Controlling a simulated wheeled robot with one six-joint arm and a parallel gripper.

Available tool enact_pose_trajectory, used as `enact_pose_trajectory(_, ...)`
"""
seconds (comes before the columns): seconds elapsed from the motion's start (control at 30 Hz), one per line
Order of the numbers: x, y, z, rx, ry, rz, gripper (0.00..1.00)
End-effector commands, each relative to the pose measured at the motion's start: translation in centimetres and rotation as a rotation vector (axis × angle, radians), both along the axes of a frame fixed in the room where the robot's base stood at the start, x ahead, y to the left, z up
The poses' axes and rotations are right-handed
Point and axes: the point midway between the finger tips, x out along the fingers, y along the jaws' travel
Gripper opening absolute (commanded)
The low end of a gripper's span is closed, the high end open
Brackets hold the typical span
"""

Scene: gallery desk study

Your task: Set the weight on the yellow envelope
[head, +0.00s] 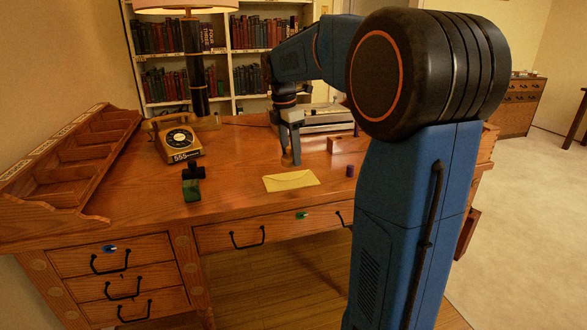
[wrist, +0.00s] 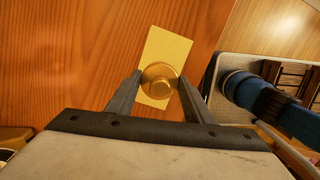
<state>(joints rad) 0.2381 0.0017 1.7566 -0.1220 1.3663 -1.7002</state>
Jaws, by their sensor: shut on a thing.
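The yellow envelope (head: 291,181) lies flat near the front middle of the desk; in the wrist view it shows as a pale yellow rectangle (wrist: 168,48). My gripper (head: 290,158) points down just behind the envelope in the head view. Its fingers (wrist: 158,82) are shut on the round brass weight (wrist: 158,76), which has a knob on top. In the wrist view the weight covers part of the envelope's lower half. The weight shows only small at the fingertips in the head view (head: 287,160). I cannot tell how high it is held.
A black and green object (head: 192,184) stands left of the envelope, and a small purple cylinder (head: 350,170) stands right of it. A telephone (head: 180,142) and lamp (head: 195,70) are farther back left. A wooden organizer (head: 75,160) lines the left side. The desk left of the envelope is partly clear.

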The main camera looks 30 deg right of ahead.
Motion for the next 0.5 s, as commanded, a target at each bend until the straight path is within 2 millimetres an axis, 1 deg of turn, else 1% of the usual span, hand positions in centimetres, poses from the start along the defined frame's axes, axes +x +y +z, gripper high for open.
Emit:
enact_pose_trajectory(0.27, 0.0, 0.0, -1.7, 0.0, 0.0, 0.0, 0.08)
enact_pose_trajectory(0.4, 0.0, 0.0, -3.5, 0.0, 0.001, 0.0, 0.08)
enact_pose_trajectory(0.5, 0.0, 0.0, -4.4, 0.0, -0.001, 0.0, 0.08)
